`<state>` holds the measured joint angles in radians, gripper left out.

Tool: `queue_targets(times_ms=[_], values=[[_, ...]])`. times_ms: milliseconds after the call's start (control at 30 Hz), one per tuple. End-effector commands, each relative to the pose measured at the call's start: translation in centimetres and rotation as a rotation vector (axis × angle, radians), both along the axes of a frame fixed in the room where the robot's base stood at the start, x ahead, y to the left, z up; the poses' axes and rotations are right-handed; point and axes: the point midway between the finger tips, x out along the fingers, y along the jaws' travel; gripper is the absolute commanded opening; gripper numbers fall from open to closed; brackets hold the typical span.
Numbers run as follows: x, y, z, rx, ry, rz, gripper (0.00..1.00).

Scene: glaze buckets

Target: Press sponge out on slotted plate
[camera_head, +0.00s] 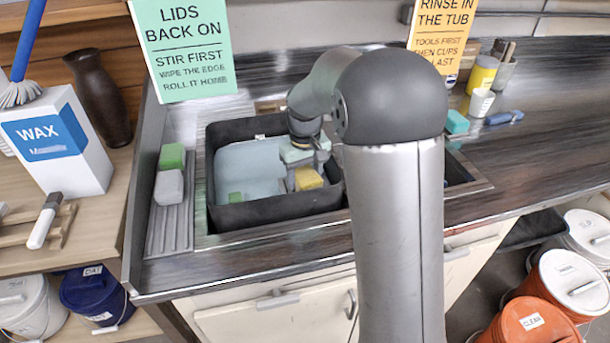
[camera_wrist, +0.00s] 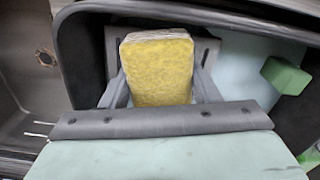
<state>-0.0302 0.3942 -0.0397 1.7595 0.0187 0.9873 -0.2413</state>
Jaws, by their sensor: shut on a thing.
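A yellow sponge (camera_head: 308,179) is held in my gripper (camera_head: 306,165), inside the dark tub at its right side. In the wrist view the yellow sponge (camera_wrist: 158,70) sits between the two grey fingers of my gripper (camera_wrist: 160,85), which are shut on its sides. I cannot tell whether its lower part touches the pale water. A grey ridged plate (camera_head: 170,230), which looks like the slotted plate, lies left of the tub. A green sponge (camera_head: 172,157) and a grey-white sponge (camera_head: 168,187) rest on it.
The black tub (camera_head: 275,209) has raised walls around my gripper. A green block (camera_head: 236,197) is in it, also in the wrist view (camera_wrist: 285,75). A teal sponge (camera_head: 457,121), a blue-handled tool (camera_head: 503,117) and a white cup (camera_head: 481,102) stand on the right counter. The plate's front end is bare.

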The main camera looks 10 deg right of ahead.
Motion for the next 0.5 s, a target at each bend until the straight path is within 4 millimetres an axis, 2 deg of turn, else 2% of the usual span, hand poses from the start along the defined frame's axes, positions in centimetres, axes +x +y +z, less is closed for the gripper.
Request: queue_targets(times_ms=[167,500], values=[[-0.1,0.0,0.6,0.000,0.004,0.000,0.34],[0.0,0.0,3.5,0.000,0.002,0.000,0.34]])
